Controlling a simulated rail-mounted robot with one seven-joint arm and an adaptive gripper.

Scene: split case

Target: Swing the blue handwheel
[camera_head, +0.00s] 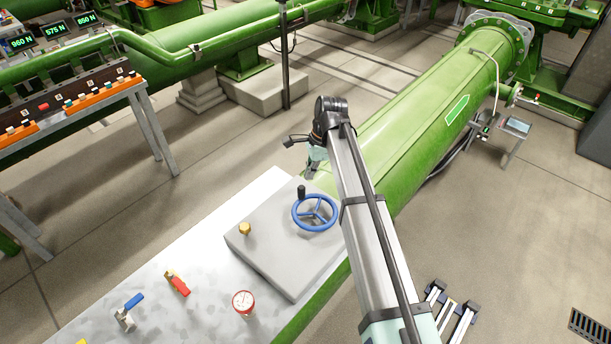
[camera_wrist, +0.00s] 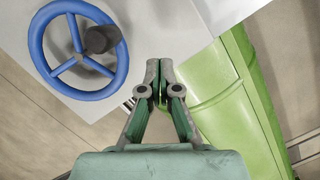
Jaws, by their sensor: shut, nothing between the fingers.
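The blue handwheel (camera_head: 315,213) lies on top of a light grey box, with several spokes and a dark upright knob (camera_head: 301,192) on its rim side. In the wrist view the handwheel (camera_wrist: 119,72) is at the upper left, with the dark knob (camera_wrist: 101,39) pointing toward the camera. My gripper (camera_head: 311,172) is above and just behind the wheel in the head view. In the wrist view my gripper (camera_wrist: 159,70) is shut and empty, to the right of the wheel and apart from it, over the box's edge.
A large green pipe (camera_head: 430,120) runs behind my arm.

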